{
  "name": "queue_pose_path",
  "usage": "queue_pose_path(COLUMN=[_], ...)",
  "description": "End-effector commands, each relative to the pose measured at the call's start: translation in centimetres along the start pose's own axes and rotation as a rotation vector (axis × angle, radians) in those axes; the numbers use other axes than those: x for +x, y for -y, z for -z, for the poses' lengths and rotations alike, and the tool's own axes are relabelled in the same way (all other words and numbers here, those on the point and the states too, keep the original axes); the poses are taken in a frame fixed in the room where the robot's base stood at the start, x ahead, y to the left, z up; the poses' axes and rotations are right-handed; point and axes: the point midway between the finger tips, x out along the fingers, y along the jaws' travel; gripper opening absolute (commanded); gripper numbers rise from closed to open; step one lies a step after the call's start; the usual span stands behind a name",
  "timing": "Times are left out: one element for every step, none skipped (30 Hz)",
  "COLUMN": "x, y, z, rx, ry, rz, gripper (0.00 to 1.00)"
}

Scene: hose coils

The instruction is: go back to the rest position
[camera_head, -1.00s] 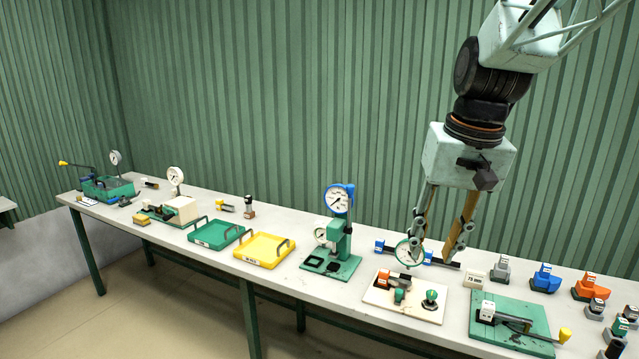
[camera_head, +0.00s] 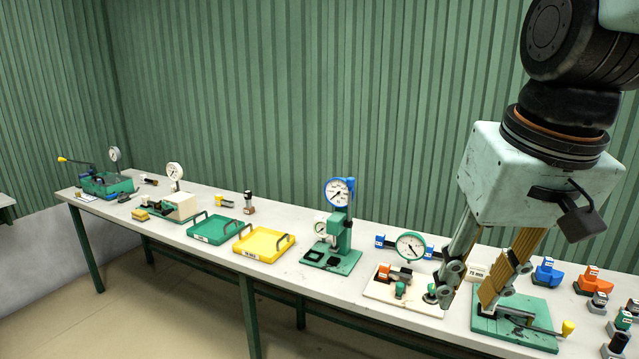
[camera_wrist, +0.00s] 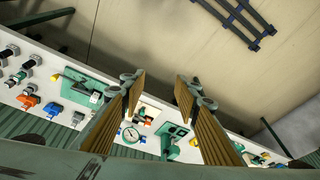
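My gripper (camera_head: 475,292) is open in the head view, with a clear gap between its two fingers. It hangs above the right part of the long bench (camera_head: 310,276), in front of a green base plate with a yellow-tipped lever (camera_head: 520,335) and partly over a cream board with small fittings (camera_head: 400,300). In the wrist view my gripper (camera_wrist: 160,80) has its tan finger pads apart and nothing between them. The bench (camera_wrist: 55,58) lies well below the fingers there.
A gauge stand (camera_head: 338,235), a yellow tray (camera_head: 264,244) and a green tray (camera_head: 215,230) stand mid-bench. A round gauge with blue ends (camera_head: 411,245) is beside my gripper. Blue (camera_head: 547,273) and orange (camera_head: 590,283) fittings are at right. Space above the bench's left is free.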

Motion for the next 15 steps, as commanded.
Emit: queue_pose_path(x=[-0.1, -0.1, -0.2, -0.2, -0.2, -0.3, -0.3, -0.3, -0.3, -0.3, -0.3, -0.2, -0.2, -0.2, -0.2], y=[0.0, 0.0, 0.0, -0.1, -0.1, -0.1, -0.1, -0.1, -0.2, -0.2, -0.2, -0.3, -0.3, -0.3, -0.4], z=[-0.9, -1.4, -2.1, -2.6, -3.1, -3.8, -4.3, -4.9, -5.5, -6.0, -6.5, -7.2, -7.8, -8.2, -8.9], rx=[-0.004, -0.006, -0.010, -0.012, -0.014, -0.017, -0.019, -0.021, -0.024, -0.026, -0.027, -0.030, -0.032, -0.034, -0.037], ry=[-0.006, -0.008, -0.012, -0.014, -0.016, -0.020, -0.022, -0.023, -0.027, -0.030, -0.032, -0.035, -0.037, -0.040, -0.043], rz=[-0.001, -0.002, -0.004, -0.005, -0.006, -0.007, -0.008, -0.008, -0.009, -0.010, -0.011, -0.012, -0.013, -0.014, -0.015], gripper=[0.29, 0.29, 0.29, 0.29, 0.29, 0.29, 0.29, 0.29, 0.29, 0.29, 0.29, 0.29, 0.29, 0.29, 0.29])
